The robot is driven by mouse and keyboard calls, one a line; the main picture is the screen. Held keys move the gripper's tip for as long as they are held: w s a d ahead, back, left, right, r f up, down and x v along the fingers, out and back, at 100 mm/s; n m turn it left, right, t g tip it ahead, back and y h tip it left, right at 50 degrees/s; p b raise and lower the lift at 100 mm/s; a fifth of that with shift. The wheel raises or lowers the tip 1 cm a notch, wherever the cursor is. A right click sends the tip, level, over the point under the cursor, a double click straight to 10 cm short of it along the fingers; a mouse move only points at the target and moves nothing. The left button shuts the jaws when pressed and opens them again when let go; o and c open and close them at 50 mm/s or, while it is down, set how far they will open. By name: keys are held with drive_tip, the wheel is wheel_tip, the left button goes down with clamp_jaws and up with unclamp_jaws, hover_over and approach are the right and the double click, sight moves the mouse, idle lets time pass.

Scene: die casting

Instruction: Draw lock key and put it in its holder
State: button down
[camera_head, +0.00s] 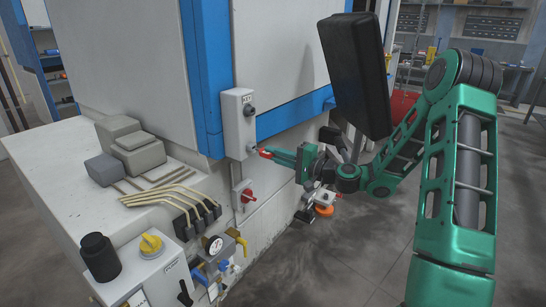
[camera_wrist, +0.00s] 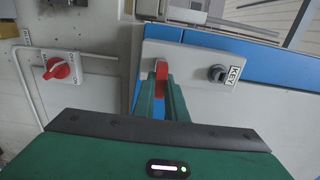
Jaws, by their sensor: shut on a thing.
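The lock key (camera_head: 265,153) is a small red piece at the tips of my green gripper (camera_head: 275,154). It also shows in the wrist view (camera_wrist: 160,70), between the two fingers (camera_wrist: 161,88). My gripper is shut on it. The key is at the lower end of the grey lock box (camera_head: 237,130) on the machine's side. Its far end is hidden, so I cannot tell whether it sits in the box. A dark round socket (camera_head: 249,111), beside a KEY label (camera_wrist: 234,75) in the wrist view, is on the same box, above the key in the head view.
A red rotary switch (camera_head: 248,196) sits on the wall below the lock box. Bent brass pipes (camera_head: 165,194), a yellow knob (camera_head: 150,243) and valves with a gauge (camera_head: 214,245) stand lower left. The floor (camera_head: 345,260) in front is clear.

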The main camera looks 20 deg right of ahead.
drive_tip(key=shift+x, duration=1.45)
drive_tip(key=c, duration=1.7)
unclamp_jaws()
drive_tip(key=v, duration=1)
drive_tip(key=shift+s+d, duration=0.2)
drive_tip(key=shift+s, duration=0.05)
